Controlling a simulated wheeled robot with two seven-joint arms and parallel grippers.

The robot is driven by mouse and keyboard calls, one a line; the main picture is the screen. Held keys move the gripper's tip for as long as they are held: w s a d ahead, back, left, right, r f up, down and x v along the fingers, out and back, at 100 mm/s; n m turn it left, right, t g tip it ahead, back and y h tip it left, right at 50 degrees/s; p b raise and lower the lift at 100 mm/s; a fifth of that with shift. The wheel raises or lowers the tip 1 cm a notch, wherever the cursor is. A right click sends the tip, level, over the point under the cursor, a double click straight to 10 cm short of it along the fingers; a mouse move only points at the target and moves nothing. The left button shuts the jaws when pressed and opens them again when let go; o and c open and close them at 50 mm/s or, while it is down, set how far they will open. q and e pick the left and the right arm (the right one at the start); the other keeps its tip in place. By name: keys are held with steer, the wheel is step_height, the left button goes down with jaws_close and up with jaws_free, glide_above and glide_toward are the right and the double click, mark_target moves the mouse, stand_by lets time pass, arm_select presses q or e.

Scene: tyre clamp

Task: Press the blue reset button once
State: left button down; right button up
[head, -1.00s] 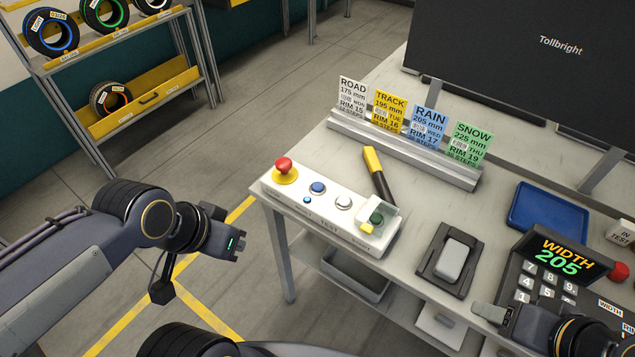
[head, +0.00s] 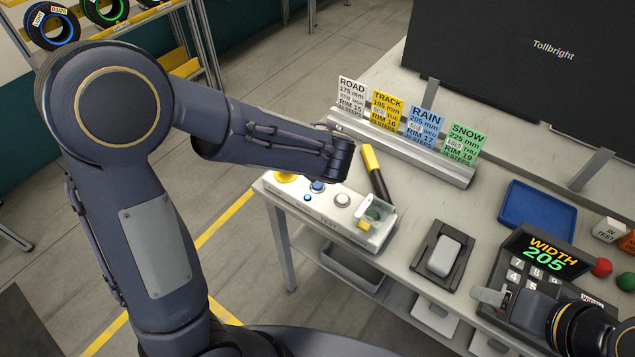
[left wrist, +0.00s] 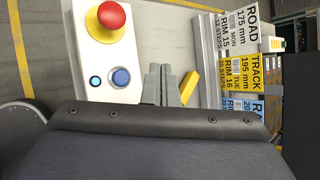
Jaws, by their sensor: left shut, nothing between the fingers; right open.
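A white control panel (head: 350,215) on the near left corner of the bench carries the blue button (head: 318,187). In the left wrist view the round blue button (left wrist: 121,77) sits beside a smaller blue light (left wrist: 95,81) and a red mushroom button on yellow (left wrist: 111,15). My left gripper (left wrist: 160,70) is shut and empty; in that picture its fingers appear just right of the blue button. Whether they touch the panel cannot be told. In the head view my left forearm reaches over the panel and hides the red button. My right gripper (head: 490,299) is open beside the keypad.
A white button (head: 343,200) and a clear-covered green button (head: 376,212) share the panel. A yellow-and-black handle (head: 374,172) lies behind it, near the card rack (head: 400,150). A blue tray (head: 540,216) and the width keypad (head: 540,265) are at right.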

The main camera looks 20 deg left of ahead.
mark_target(319, 188)
arm_select(q)
steer(key=shift+f, duration=0.15)
step_height(319, 188, down, 8)
steer(key=b, duration=0.7)
steer(key=shift+f+b, duration=0.3)
steer(key=shift+b, duration=0.05)
stand_by(1.4)
steer(key=shift+f+b, duration=0.4)
steer(key=shift+b, duration=0.2)
steer(key=shift+f+b, duration=0.45)
steer(key=shift+b, duration=0.05)
stand_by(0.5)
steer(key=shift+r, duration=0.1)
steer(key=shift+r+p, duration=0.6)
steer(key=shift+r, duration=0.2)
